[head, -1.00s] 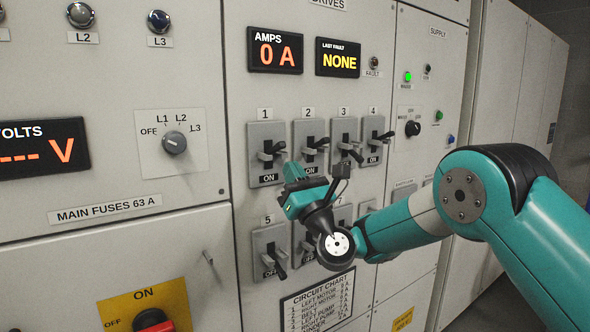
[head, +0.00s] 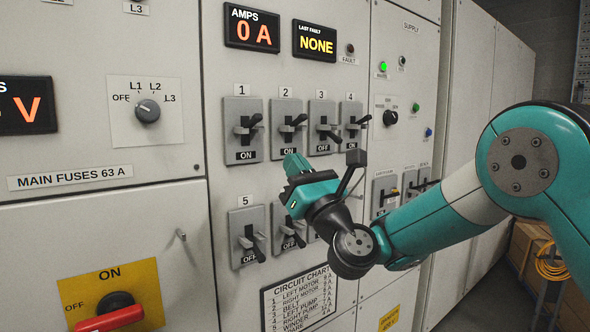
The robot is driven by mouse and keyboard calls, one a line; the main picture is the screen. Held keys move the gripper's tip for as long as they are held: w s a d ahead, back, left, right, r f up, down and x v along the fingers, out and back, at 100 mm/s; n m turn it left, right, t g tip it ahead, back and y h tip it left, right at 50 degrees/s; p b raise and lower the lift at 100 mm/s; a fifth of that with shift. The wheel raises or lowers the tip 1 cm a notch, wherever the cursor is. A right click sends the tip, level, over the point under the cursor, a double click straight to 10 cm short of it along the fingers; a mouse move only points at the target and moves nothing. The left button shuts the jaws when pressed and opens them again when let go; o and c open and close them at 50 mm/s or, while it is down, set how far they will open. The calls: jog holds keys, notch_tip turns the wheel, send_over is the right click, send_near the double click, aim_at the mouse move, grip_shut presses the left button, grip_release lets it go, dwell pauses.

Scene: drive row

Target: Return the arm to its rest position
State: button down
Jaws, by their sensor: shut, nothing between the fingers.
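My gripper (head: 296,165), teal with dark wrist parts, is in front of the breaker panel, just below breakers 2 and 3. It points up and away from me, toward the panel. Its fingertips are small and partly hidden by its own body; it holds nothing visible. My teal arm reaches in from the right edge, bent at a large elbow joint. The gripper and wrist cover part of the lower breaker row. Whether the gripper touches the panel cannot be told.
Breakers 1 (head: 243,130) and 2 (head: 286,130) read ON; breaker 3 (head: 322,128) reads OFF. Breaker 5 (head: 248,236) reads OFF. A red main switch (head: 115,312) is lower left. A wooden crate (head: 525,248) with a yellow coil (head: 551,263) stands lower right.

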jog(key=s+a+f+n+g+p, duration=0.1)
jog(key=s+n+g, duration=0.55)
jog(key=n, duration=0.45)
jog(key=s+f+n+g, duration=0.1)
jog(key=s+n+g, duration=0.55)
jog(key=n, duration=0.45)
jog(key=s+d+f+n+g+h, duration=0.3)
jog(key=s+d+f+n+h, duration=0.3)
jog(key=s+d, duration=0.3)
jog(key=s+d+f+n+g+h+p, duration=0.1)
jog(key=s+d+f+n+g+h, duration=0.2)
jog(key=s+d+f+n+h, duration=0.3)
jog(key=s+d+n, duration=0.1)
jog(key=s+d, duration=0.3)
jog(key=shift+f, duration=0.4)
jog(key=shift+w, duration=0.1)
